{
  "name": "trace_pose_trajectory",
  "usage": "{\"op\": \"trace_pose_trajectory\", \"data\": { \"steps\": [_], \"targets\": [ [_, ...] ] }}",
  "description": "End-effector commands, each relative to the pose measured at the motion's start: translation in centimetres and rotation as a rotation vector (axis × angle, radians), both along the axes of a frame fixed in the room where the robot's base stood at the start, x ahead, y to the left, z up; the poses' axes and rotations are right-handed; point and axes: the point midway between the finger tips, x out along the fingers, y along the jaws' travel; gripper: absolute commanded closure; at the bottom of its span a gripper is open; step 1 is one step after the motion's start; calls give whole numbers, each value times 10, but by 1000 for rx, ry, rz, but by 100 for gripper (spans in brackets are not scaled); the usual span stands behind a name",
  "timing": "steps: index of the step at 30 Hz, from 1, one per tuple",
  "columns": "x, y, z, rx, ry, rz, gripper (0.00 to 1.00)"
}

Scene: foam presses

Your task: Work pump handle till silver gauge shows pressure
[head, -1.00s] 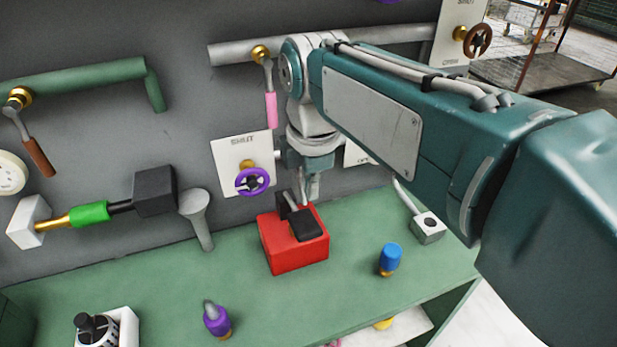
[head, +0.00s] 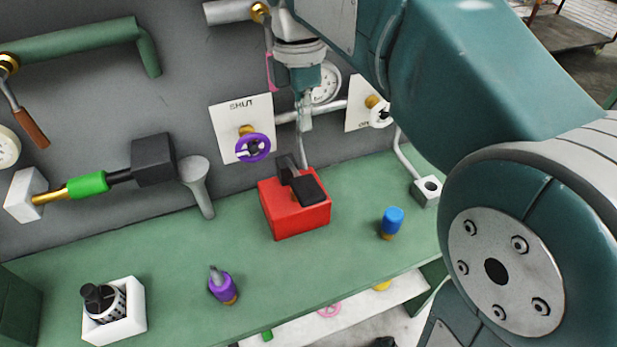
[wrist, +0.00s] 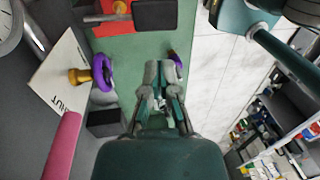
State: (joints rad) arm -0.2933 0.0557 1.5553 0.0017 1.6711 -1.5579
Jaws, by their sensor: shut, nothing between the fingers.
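A red box (head: 295,212) with a black pad-like handle (head: 309,192) and a dark upright block on top sits on the green bench. In the wrist view, the red box (wrist: 112,18) and its black handle (wrist: 155,15) are at the top, beyond the fingertips. My gripper (head: 305,125) points down above and behind the box, apart from the black handle. In the wrist view, my gripper (wrist: 163,75) is shut and empty. A white-faced gauge with a silver rim (head: 326,83) is on the wall, partly hidden by my wrist; its reading is too small to tell.
A purple valve wheel (head: 253,148) on a SHUT plate and a white wheel (head: 381,115) flank the gripper. A grey block with a bent rod (head: 427,190), a blue knob (head: 391,221) and a purple knob (head: 222,286) stand on the bench. The front bench between the knobs is clear.

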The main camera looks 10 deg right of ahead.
Motion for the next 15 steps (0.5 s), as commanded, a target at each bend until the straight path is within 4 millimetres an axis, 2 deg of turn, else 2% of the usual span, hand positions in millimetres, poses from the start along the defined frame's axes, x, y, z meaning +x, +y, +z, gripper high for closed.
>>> {"op": "trace_pose_trajectory", "data": {
  "steps": [15],
  "targets": [
    [-14,-5,-95,0,3,-1,100]
  ]
}}
